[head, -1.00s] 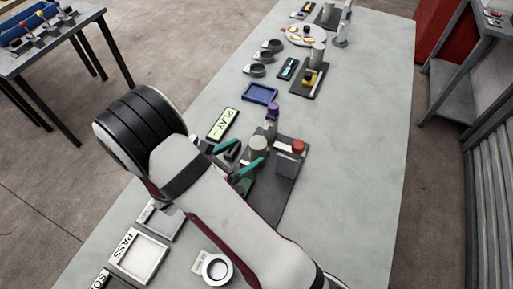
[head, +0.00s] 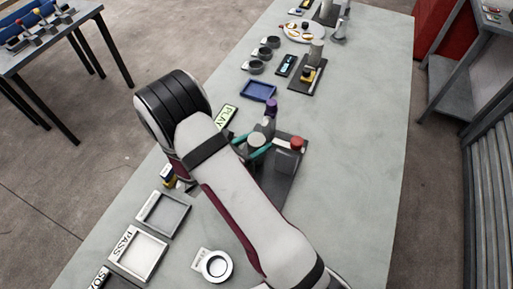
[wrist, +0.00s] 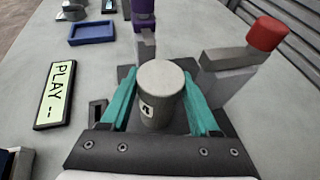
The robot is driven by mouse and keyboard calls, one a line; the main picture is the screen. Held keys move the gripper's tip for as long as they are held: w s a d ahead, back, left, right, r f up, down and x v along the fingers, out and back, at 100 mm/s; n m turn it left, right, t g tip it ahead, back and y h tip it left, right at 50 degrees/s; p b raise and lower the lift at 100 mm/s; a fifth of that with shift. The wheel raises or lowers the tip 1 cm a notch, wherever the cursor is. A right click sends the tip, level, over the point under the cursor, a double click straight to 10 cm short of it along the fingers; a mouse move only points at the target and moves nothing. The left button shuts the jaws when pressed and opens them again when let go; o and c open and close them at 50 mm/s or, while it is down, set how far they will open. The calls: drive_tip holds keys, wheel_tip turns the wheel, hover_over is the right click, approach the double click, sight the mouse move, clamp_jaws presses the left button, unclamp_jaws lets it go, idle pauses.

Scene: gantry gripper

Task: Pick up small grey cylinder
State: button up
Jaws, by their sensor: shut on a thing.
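The small grey cylinder (wrist: 160,98) stands upright between the teal fingers of my gripper (wrist: 160,78) in the wrist view. It has a small dark-and-white mark on its side. My gripper is shut on it, one finger on each side. In the head view the cylinder (head: 257,139) shows between the teal fingers, at the dark base plate (head: 284,178). My arm covers part of that plate, and the cylinder's lower end is hard to see, so I cannot tell whether it touches the plate.
A red-topped post (wrist: 262,40) stands close on the right and a purple-topped post (wrist: 144,20) just beyond the cylinder. The PLAY sign (wrist: 57,95) lies left. A blue tray (head: 259,91) lies farther back. The table's right side is clear.

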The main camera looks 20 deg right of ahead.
clamp_jaws()
drive_tip(key=shift+r, duration=0.1)
